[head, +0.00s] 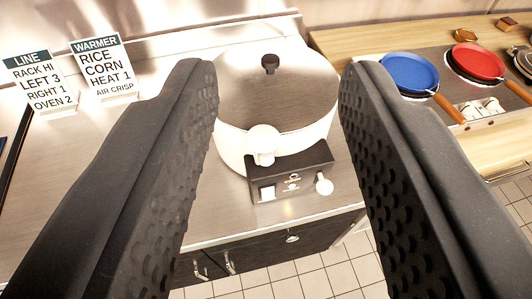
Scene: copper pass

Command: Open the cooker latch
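The cooker (232,138) is a round white pot-shaped appliance on the steel counter, seen between my fingers. Its brownish lid (275,98) has a dark knob on top and looks closed. A white round latch (263,141) sticks out at the cooker's front, just above a black control panel (291,176) with a white switch and a white knob. My gripper (270,85) is open, with two black textured fingers spread wide on either side of the cooker. Nothing is held between the fingers. How far the fingertips are from the cooker is hard to tell.
Two sign cards, one headed LINE (38,82) and one headed WARMER (102,68), stand at the left. A blue pan (409,73) and a red pan (477,61) sit on a cooktop at the right. Cabinet doors and tiled floor lie below the counter's front edge.

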